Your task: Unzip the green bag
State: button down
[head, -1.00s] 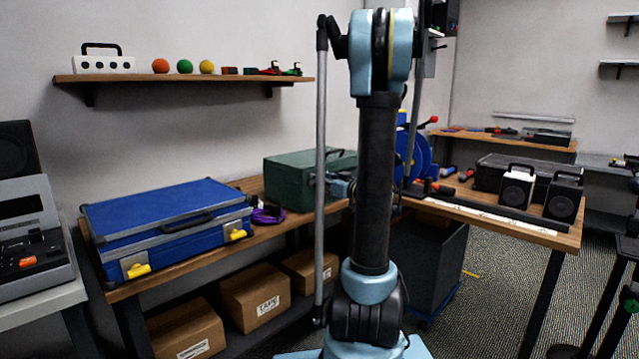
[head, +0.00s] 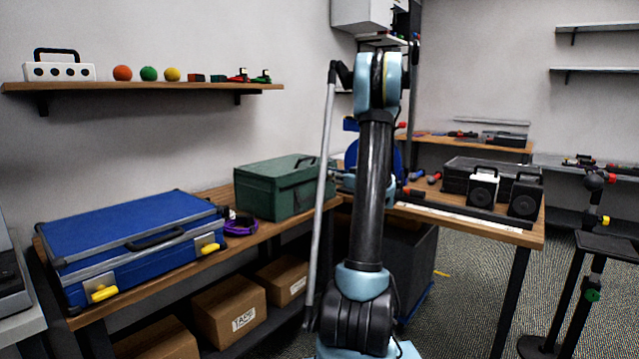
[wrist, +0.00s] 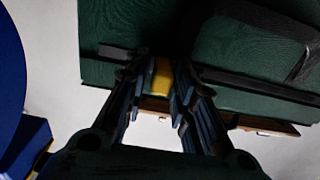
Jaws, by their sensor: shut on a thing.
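The green bag (head: 268,190) stands on the wooden bench at the centre of the head view, its right end partly hidden by my arm. In the wrist view the green bag (wrist: 215,35) fills the upper part, with a dark zip band (wrist: 250,84) across it and a dark handle at upper right. My gripper (wrist: 164,72) is at this band, its fingers closed around a yellow zip pull (wrist: 161,77). The pull's end is hidden between the fingers. How far the zip is open cannot be seen.
A blue case (head: 135,240) and a purple cable coil (head: 240,226) sit left of the bag. White and black speaker-like boxes stand on the right bench. A blue reel (head: 376,158) is behind my arm. Cardboard boxes (head: 230,305) are under the bench.

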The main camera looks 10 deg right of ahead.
jog(key=shift+w+d, duration=1.5)
jog(key=shift+d, duration=0.25)
jog(key=c, duration=1.6)
grip_release()
jog(key=shift+d, duration=0.1)
jog(key=shift+o, duration=0.2)
jog(key=shift+s, duration=0.1)
jog(key=v, duration=1.1)
jog(key=shift+s+d, duration=0.2)
jog(key=shift+s, duration=0.1)
